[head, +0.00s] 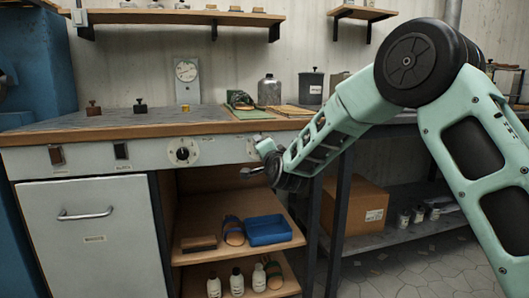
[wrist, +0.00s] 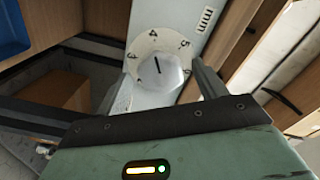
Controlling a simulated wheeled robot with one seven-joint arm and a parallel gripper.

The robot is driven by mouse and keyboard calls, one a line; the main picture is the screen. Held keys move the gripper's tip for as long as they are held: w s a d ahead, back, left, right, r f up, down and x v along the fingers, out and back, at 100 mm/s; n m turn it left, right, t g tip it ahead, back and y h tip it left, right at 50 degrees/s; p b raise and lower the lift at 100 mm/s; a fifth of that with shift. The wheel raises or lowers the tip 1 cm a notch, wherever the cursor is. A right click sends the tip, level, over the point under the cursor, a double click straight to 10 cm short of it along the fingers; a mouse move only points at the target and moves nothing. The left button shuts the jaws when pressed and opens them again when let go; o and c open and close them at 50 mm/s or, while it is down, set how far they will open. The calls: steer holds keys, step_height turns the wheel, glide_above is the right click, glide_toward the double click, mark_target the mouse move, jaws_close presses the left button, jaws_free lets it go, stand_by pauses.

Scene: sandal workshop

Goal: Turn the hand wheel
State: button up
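A pale round knob with a dark pointer line (wrist: 158,68) sits on a white numbered dial plate in the wrist view. The same dial plate shows partly in the head view (head: 251,147), on the bench's front panel beside my gripper. My gripper (head: 256,159) is open and empty; in the wrist view its two fingers (wrist: 160,84) stand on either side of the knob. I cannot tell whether they touch it.
Two dark switches (head: 121,151) (head: 57,155) are on the panel's left. Below are open shelves with a blue tray (head: 268,230) and bottles. A cardboard box (head: 357,205) stands to the right.

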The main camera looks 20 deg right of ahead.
steer(key=s+p, duration=0.2)
steer(key=s, duration=1.5)
steer(key=shift+s, duration=0.2)
steer(key=s+a+f+n+g+y, duration=0.2)
steer(key=s+a+f+n+g, duration=0.25)
steer(key=s+a, duration=0.2)
steer(key=s+a+f+n+g+y, duration=0.3)
steer(key=s+a+n+g, duration=0.2)
steer(key=s+n, duration=0.15)
steer(key=s+d+f+n+g+h, duration=0.1)
steer(key=s+d+n+g+h, duration=0.2)
steer(key=s, duration=0.8)
steer(key=s+d+f+n+g+h, duration=0.15)
steer(key=s+n+g, duration=0.45)
steer(key=s, duration=0.6)
step_height(320, 180, up, 31)
steer(key=p, duration=3.1)
steer(key=shift+w+d+f, duration=0.15)
steer(key=shift+w+d, duration=0.2)
steer(key=shift+d, duration=0.05)
